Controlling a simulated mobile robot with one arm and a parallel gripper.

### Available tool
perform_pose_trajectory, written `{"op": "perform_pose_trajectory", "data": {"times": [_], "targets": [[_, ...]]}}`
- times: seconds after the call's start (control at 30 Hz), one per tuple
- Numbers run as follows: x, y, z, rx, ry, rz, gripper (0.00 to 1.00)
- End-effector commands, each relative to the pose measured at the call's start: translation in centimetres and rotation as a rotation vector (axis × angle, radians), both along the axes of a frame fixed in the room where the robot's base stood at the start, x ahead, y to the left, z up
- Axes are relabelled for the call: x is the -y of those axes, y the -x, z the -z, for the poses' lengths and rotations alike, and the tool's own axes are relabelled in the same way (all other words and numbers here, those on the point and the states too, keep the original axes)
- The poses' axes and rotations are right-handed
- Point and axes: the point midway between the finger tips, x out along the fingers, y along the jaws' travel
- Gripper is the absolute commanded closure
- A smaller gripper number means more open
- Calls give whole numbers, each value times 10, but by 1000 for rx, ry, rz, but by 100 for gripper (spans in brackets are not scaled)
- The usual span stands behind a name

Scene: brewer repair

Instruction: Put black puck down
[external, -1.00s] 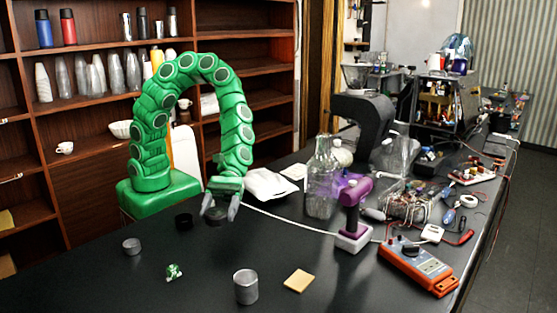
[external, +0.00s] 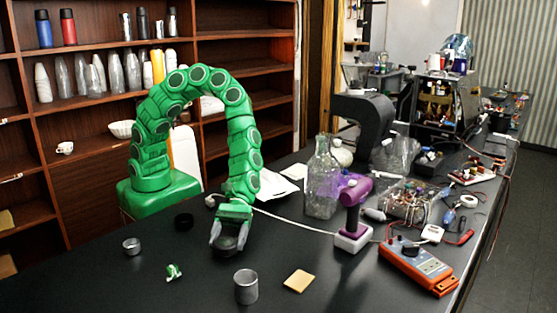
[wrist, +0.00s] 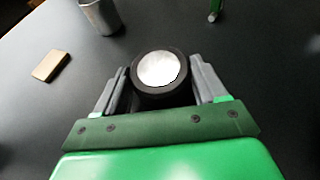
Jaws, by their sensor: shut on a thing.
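A black puck (external: 228,246) is between the jaws of my green gripper (external: 228,239), which is shut on it. In the wrist view the puck (wrist: 135,84) has a bright, pale round top inside a black rim, with a grey finger on each side. It is low over the dark table (external: 330,262); I cannot tell whether it touches the surface. A second black round piece (external: 184,221) lies on the table to the left of my gripper, apart from it.
A metal cylinder (external: 246,287), a tan square (external: 299,281), a small green-and-white piece (external: 173,272) and a small silver cup (external: 131,246) stand in front. A purple tool (external: 352,196), a glass bottle (external: 322,185) and an orange meter (external: 418,265) are to the right.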

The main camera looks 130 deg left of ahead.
Motion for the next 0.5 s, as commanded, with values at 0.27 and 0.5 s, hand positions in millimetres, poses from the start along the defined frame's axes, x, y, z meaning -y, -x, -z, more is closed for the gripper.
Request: {"op": "perform_pose_trajectory", "data": {"times": [0.27,0.5], "targets": [[0,0,2,0,0,0,70],[0,0,5,0,0,0,21]]}}
